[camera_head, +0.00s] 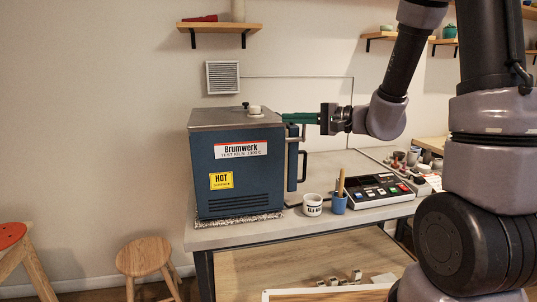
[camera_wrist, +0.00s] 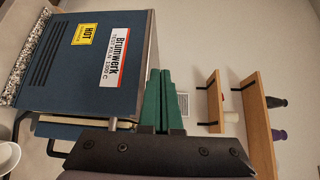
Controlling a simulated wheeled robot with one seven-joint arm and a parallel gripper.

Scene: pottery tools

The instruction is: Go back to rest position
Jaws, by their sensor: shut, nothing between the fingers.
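My gripper (camera_head: 285,118) has green fingers that lie together. It reaches in from the right, at the height of the top of the blue kiln (camera_head: 205,165), by its upper right edge. In the wrist view the green fingers (camera_wrist: 162,78) point forward, side by side, with nothing seen between them. The kiln (camera_wrist: 60,75) fills the left of that view, turned on its side, with its white Brumwerk label and yellow HOT label showing. I cannot tell whether the fingers touch the kiln.
The kiln stands on a grey table (camera_head: 235,236). A white mug (camera_head: 312,208), a blue cup (camera_head: 339,205) with a wooden tool and a control box (camera_head: 372,190) stand right of it. A wall shelf (camera_head: 218,27) hangs above. Stools (camera_head: 143,255) stand at lower left.

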